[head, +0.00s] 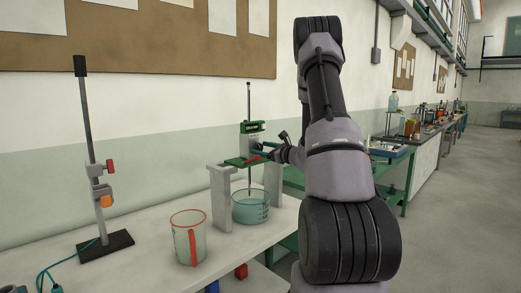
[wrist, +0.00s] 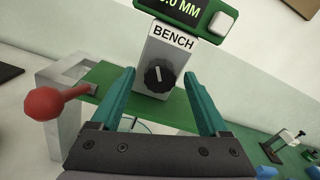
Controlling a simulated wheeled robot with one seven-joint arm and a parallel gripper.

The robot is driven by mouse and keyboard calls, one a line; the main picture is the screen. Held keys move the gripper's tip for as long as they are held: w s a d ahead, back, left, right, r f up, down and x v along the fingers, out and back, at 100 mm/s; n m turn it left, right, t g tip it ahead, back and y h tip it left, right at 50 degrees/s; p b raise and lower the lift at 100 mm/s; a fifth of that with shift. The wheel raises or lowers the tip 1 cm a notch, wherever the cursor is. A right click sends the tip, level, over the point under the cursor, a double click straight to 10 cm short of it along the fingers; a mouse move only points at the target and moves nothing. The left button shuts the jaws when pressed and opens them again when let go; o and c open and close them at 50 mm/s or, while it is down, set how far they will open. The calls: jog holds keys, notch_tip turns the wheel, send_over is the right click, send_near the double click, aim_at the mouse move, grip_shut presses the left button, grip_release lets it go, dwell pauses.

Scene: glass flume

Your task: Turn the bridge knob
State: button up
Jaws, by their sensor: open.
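The bridge knob (wrist: 159,76) is a black round knob with a white pointer line on the front of a grey block (wrist: 172,50) labelled "BENCH". A green display (wrist: 188,12) ending in "0 MM" sits above it. The block stands on a green bridge plate (wrist: 110,95), which also shows in the head view (head: 243,161). My gripper (wrist: 160,88) has its two teal fingers open, one on each side of the knob in the wrist view, with nothing between them. I cannot tell how far the fingertips are from the knob. In the head view the knob is too small to make out.
A red ball-ended lever (wrist: 45,103) sticks out left of the bridge plate. In the head view, grey supports (head: 221,197) carry the bridge over a glass bowl (head: 251,207).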

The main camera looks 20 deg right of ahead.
jog(key=shift+w+a, duration=0.15)
jog(key=shift+w, duration=0.25)
grip_shut()
jog(key=m, duration=0.4)
jog(key=shift+m, duration=0.4)
grip_release()
jog(key=v, duration=1.1)
